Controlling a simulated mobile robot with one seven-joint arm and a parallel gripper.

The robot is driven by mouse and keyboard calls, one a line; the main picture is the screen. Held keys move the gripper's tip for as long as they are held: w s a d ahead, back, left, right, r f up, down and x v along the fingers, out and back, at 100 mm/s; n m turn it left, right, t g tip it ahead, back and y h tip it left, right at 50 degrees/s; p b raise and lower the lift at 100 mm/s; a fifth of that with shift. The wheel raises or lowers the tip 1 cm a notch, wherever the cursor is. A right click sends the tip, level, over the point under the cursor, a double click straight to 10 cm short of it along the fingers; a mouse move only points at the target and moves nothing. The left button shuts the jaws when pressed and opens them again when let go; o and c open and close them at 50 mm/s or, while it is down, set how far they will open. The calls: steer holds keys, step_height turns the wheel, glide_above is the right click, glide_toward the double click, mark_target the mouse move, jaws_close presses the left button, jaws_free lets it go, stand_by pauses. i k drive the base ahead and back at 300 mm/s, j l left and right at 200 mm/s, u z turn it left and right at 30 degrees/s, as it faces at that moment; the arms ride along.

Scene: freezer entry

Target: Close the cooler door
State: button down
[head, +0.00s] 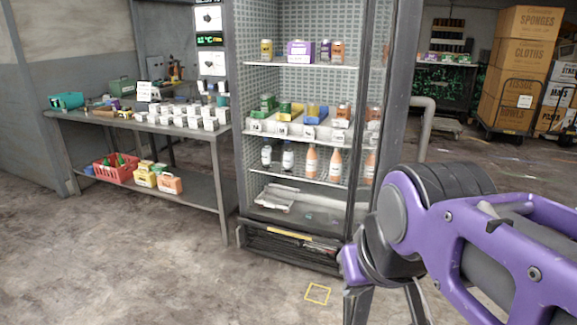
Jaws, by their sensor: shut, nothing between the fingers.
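The cooler (292,258) stands upright in the middle of the head view, its shelves of bottles and boxes exposed at the front. Its dark-framed glass door (356,120) appears to stand open at the right side, seen at a steep angle, with some goods showing through the glass. How wide it is open is hard to tell. My gripper (386,312) is at the bottom edge, below the purple arm, in front and to the right of the cooler base. It is shut and empty, its fingertips cut off by the frame. Contact with the door is not visible.
A grey metal workbench (75,119) with white boxes stands left of the cooler; a red basket (116,168) is on its lower shelf. Stacked cartons (520,70) stand on a cart at the back right. A yellow square (318,293) marks the open floor in front.

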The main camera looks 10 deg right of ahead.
mark_target(398, 56)
steer(key=l, duration=0.85)
steer(key=i+l, duration=0.15)
steer(key=l, duration=0.2)
steer(key=i+l, duration=0.1)
steer(key=l, duration=0.25)
